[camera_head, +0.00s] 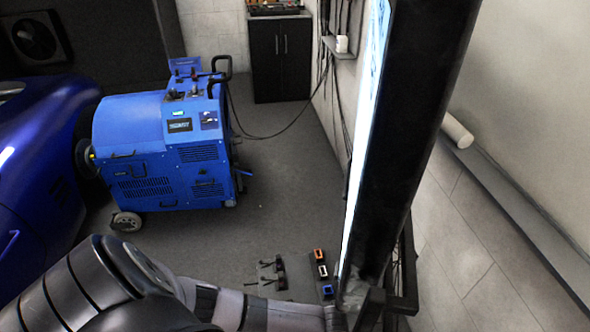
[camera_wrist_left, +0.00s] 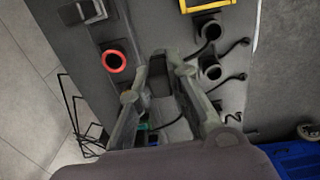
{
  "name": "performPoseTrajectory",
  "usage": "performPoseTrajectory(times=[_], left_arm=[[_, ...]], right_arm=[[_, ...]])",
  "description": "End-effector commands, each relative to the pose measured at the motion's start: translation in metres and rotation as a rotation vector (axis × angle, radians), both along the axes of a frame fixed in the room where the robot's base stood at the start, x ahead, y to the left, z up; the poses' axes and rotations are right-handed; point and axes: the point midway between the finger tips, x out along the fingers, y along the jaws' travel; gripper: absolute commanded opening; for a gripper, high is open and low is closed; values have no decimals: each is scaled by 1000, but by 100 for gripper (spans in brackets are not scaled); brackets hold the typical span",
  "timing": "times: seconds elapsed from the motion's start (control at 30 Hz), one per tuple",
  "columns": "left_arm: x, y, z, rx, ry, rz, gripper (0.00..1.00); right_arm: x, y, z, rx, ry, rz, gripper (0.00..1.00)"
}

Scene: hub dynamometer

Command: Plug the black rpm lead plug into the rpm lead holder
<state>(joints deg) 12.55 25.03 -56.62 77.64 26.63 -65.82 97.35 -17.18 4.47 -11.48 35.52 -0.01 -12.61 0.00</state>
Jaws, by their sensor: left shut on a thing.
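In the left wrist view, my left gripper (camera_wrist_left: 168,62) is shut on a dark block, taken as the black rpm lead plug (camera_wrist_left: 160,77), with the fingers on either side of it. The plug's far end and its lead are hard to make out. The grippers' surroundings are a grey panel (camera_wrist_left: 138,22) carrying several holders; which one is the rpm lead holder I cannot tell. A red ring (camera_wrist_left: 113,61) lies left of the fingers, and black round sockets (camera_wrist_left: 209,72) lie to the right. My right gripper is in neither view.
A yellow frame (camera_wrist_left: 206,4) and a pale square frame (camera_wrist_left: 91,10) sit on the panel. A wire rack (camera_wrist_left: 75,118) is at the left. In the head view, a blue dynamometer (camera_head: 150,150) stands beside a blue car (camera_head: 38,190); a dark column (camera_head: 415,120) is at right.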

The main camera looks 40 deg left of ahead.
Motion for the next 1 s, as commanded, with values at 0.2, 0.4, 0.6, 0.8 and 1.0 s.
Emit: performPoseTrajectory(times=[0.2,0.4,0.6,0.8,1.0], left_arm=[[-11,9,2,1,2,0,0],[-21,16,2,1,2,0,0],[-30,23,2,1,2,1,0],[-40,31,1,1,2,0,0],[-49,38,1,1,2,0,0]], right_arm=[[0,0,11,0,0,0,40],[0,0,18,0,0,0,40],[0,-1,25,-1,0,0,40],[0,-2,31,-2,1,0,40],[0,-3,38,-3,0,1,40]])
